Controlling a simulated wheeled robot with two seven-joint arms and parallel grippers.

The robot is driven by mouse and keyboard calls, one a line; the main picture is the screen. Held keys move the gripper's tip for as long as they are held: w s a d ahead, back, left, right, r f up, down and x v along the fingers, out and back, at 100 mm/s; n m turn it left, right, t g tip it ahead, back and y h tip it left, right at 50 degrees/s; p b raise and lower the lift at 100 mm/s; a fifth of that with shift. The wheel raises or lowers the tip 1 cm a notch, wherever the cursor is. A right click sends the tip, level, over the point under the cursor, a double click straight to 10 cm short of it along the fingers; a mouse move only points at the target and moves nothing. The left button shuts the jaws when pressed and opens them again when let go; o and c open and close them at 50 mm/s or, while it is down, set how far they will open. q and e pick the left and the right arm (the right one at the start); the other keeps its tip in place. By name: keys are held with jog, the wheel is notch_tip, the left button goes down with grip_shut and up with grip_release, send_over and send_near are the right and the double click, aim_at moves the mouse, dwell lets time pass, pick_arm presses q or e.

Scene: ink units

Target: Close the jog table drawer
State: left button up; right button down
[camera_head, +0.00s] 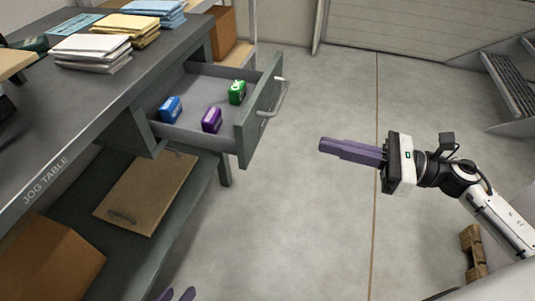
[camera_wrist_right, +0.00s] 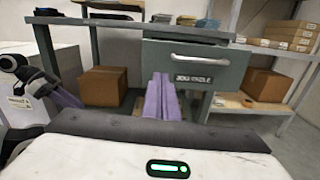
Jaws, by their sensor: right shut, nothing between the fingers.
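The jog table (camera_head: 52,172) stands at the left with its grey drawer (camera_head: 258,118) pulled well out. The drawer's front has a silver handle (camera_head: 278,96). Inside lie a blue box (camera_head: 171,109), a purple box (camera_head: 212,120) and a green box (camera_head: 237,92). My right gripper (camera_head: 322,146) is shut and empty, to the right of the drawer front and apart from it, with its purple fingers pointing at it. The right wrist view shows the drawer front (camera_wrist_right: 170,70) ahead of the fingers (camera_wrist_right: 162,78). My left gripper (camera_head: 176,295) shows only two parted fingertips at the bottom edge.
Paper stacks (camera_head: 95,48) lie on the table top. A wooden board (camera_head: 148,190) and a cardboard box (camera_head: 48,262) are on the lower shelf. A shelf with boxes (camera_wrist_right: 290,38) stands at the right in the wrist view. The floor (camera_head: 300,215) before the drawer is clear.

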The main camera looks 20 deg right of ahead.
jog(key=n, duration=0.1)
send_near(251, 131)
jog(key=x, duration=0.6)
jog(key=shift+w+a, duration=0.15)
jog(key=shift+a, duration=0.05)
